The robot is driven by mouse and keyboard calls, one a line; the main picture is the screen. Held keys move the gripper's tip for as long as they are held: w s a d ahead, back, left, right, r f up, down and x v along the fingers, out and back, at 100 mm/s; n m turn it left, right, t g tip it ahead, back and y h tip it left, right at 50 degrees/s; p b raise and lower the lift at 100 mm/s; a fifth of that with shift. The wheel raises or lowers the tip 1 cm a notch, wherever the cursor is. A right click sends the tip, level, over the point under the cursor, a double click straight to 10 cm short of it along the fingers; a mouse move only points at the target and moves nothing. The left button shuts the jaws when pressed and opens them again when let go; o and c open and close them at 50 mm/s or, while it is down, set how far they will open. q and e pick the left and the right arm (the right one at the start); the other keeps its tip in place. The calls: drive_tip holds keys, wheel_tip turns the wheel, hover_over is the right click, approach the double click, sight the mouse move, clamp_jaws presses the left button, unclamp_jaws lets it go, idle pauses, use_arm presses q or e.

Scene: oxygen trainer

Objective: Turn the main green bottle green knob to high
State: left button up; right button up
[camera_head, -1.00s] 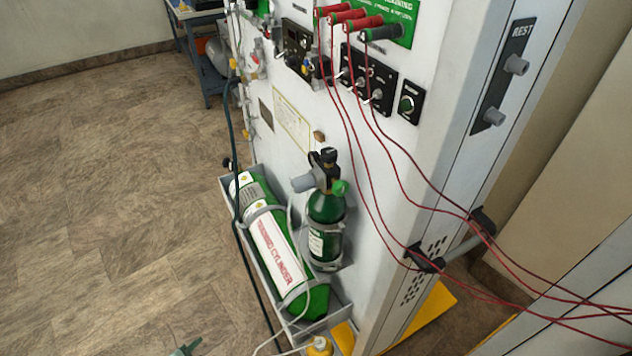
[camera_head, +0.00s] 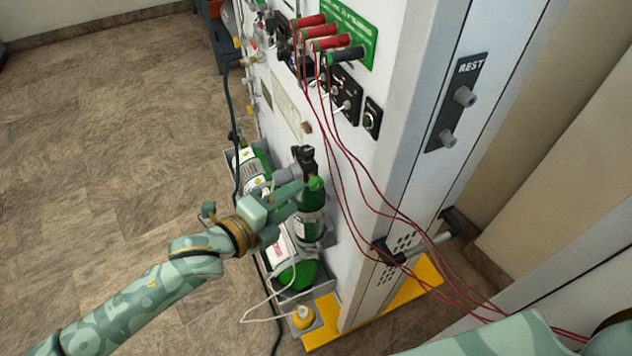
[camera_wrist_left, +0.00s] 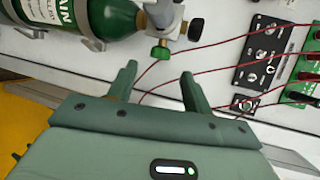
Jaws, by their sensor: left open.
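The main green bottle (camera_head: 309,222) stands upright in a holder on the white panel's side. Its green knob (camera_head: 316,183) sits at the valve on top, and in the left wrist view the knob (camera_wrist_left: 160,52) lies just beyond the fingertips. My left gripper (camera_head: 293,199) is beside the bottle's upper part and covers some of it. In the left wrist view my left gripper (camera_wrist_left: 158,74) is open, its two fingers apart with nothing between them. The knob appears lined up with the gap, without visible contact. My right gripper is not in view.
A large green cylinder (camera_head: 297,273) lies in a tray behind my left arm. Red cables (camera_head: 343,170) hang from plugs on the white panel (camera_head: 400,120) to the right of the bottle. A yellow base (camera_head: 415,283) lies below. The floor at left is clear.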

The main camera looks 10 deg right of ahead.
sight(316, 188)
use_arm(q)
drive_tip(key=b+x, duration=0.1)
drive_tip(key=x, duration=0.7)
drive_tip(key=shift+w, duration=0.1)
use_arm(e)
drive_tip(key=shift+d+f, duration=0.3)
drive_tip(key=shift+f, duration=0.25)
use_arm(q)
drive_tip(key=c, duration=1)
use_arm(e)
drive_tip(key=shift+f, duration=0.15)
